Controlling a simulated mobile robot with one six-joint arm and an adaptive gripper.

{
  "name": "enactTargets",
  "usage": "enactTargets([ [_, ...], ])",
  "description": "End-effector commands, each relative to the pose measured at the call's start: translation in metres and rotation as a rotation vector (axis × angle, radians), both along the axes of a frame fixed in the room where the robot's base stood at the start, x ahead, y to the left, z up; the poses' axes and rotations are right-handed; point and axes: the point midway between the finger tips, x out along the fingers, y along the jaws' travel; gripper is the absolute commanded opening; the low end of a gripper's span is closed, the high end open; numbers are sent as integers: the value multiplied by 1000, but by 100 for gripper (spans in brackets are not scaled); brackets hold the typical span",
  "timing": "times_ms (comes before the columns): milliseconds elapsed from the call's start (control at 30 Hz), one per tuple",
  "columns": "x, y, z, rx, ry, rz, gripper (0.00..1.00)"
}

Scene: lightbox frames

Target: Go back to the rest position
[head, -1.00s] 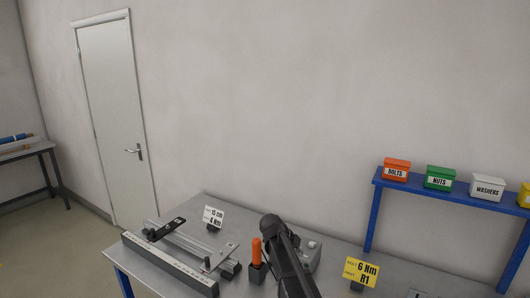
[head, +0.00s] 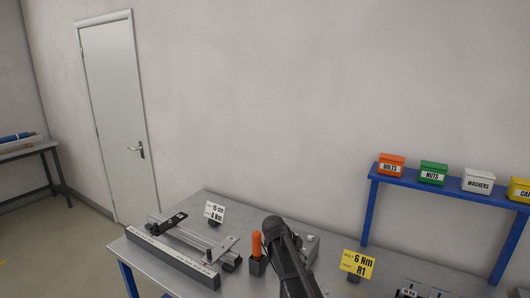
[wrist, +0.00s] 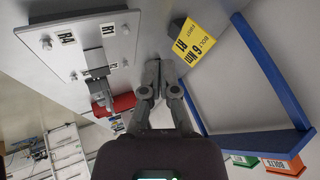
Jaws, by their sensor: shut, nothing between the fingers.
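My gripper (wrist: 162,85) shows in the wrist view with its grey fingers together and nothing between them. It hangs in the air, apart from the bench things behind it. In the head view my dark arm (head: 287,258) rises from the bottom edge in front of the bench, and the gripper itself cannot be made out there. The metal workbench (head: 170,272) fills the lower middle of the head view.
On the bench stand a rail fixture (head: 180,258), an orange-handled tool (head: 256,245) in a dark holder, and a yellow 6 Nm R1 card (head: 358,265). A blue shelf (head: 440,190) with labelled bins stands at the right. A plate (wrist: 85,45) shows in the wrist view.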

Motion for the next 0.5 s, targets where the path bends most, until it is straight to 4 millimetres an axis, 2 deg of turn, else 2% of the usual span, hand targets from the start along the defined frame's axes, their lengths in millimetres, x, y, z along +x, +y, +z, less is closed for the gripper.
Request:
enactTargets([
  [333, -28, -11, -6, 20, 132, 156, 0],
  [500, -53, -20, -12, 42, 244, 305, 0],
])
